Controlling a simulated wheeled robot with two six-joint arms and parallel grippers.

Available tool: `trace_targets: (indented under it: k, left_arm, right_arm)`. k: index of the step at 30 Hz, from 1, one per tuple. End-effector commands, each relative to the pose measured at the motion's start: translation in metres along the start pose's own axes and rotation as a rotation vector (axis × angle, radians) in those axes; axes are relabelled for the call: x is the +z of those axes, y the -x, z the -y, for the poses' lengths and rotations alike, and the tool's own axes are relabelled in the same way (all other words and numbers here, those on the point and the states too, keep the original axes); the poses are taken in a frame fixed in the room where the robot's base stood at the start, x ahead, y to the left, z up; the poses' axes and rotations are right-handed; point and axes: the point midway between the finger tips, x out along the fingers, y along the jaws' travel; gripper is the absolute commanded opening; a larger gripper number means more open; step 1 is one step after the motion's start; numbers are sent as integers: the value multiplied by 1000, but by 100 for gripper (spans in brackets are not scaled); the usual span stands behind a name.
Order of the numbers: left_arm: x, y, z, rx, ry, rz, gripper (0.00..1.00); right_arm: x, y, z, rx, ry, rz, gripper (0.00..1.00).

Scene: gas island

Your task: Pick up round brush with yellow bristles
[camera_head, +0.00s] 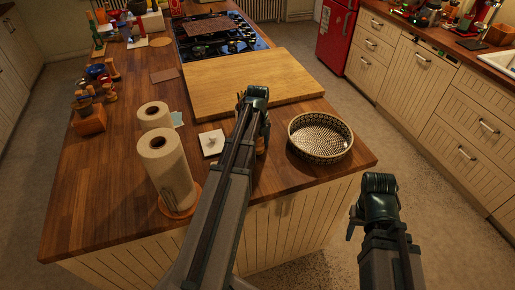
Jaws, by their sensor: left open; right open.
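I cannot clearly make out a round brush with yellow bristles. A small tan-brown thing (262,144) shows just right of my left arm on the wooden island top (105,185); the arm hides most of it, and I cannot tell whether it is the brush. My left gripper (257,108) is open, above the island near the front edge of the cutting board. My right gripper (375,205) is open and empty, beyond the island's right front corner, over the floor side.
A patterned round dish (320,153) stands right of my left arm. The large cutting board (215,92) lies behind it. Paper towel rolls (168,172) and a small white square piece (211,143) are left of the arm. A gas hob (207,46) is farther back.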

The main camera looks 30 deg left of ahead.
Motion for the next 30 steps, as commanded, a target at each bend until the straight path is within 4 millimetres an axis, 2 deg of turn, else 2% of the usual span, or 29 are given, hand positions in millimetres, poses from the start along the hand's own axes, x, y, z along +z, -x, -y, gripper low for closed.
trace_targets:
  k: [4, 17, 25, 30]
  left_arm:
    - [0, 1, 0, 0, 0, 0, 88]
    - [0, 1, 0, 0, 0, 0, 11]
    - [0, 2, 0, 0, 0, 0, 9]
    - [0, 10, 0, 0, 0, 0, 9]
  right_arm:
    - [0, 1, 0, 0, 0, 0, 50]
    - [0, 1, 0, 0, 0, 0, 50]
    - [0, 2, 0, 0, 0, 0, 50]
    - [1, 10, -1, 0, 0, 0, 50]
